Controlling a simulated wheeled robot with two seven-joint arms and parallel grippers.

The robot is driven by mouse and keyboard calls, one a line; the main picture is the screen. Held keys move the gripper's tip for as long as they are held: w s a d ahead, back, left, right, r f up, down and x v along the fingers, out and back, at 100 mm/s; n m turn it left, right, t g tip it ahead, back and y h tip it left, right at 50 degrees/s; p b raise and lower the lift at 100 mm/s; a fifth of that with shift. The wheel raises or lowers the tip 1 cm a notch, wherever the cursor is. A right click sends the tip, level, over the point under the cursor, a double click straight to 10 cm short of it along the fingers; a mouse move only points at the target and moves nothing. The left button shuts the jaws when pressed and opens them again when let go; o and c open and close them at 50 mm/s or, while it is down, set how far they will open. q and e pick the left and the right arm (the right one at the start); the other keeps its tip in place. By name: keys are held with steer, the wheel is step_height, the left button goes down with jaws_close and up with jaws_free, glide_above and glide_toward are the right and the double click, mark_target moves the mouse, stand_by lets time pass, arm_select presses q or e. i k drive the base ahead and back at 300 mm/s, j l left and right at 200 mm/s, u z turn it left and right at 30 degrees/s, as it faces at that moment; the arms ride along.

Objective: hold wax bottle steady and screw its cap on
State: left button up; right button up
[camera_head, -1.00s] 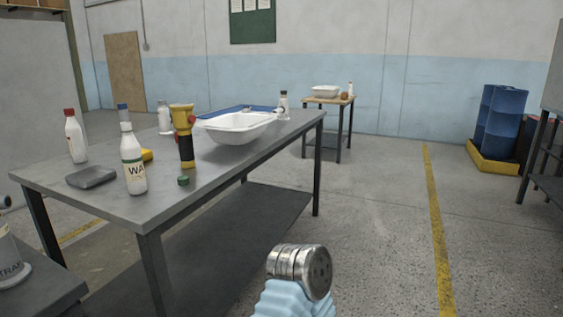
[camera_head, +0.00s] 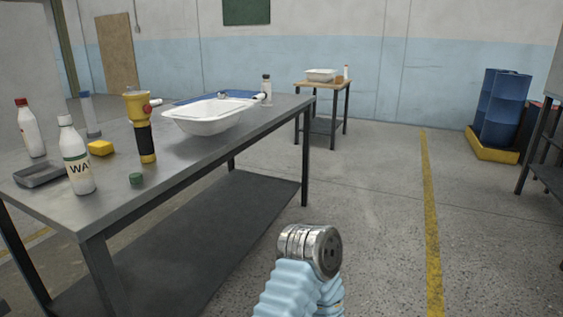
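The wax bottle (camera_head: 76,158), white with a label reading "WA", stands upright near the front edge of the grey workbench (camera_head: 108,209). Its top is white and narrow, with no green cap on it. A small green cap (camera_head: 136,179) lies on the bench to the right of the bottle, apart from it. Neither gripper's fingers show. Only a light blue sleeved arm of mine with a round metal end is visible at the bottom, over the floor and clear of the bench.
A yellow and black torch (camera_head: 145,129) stands behind the cap. A white basin (camera_head: 208,121), yellow sponge (camera_head: 101,148), grey tray (camera_head: 40,174) and red-capped bottle (camera_head: 30,129) share the bench. Blue drums (camera_head: 501,108) stand far right. The floor right of the bench is open.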

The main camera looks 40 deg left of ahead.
mark_target(72, 145)
steer(key=u, duration=1.8)
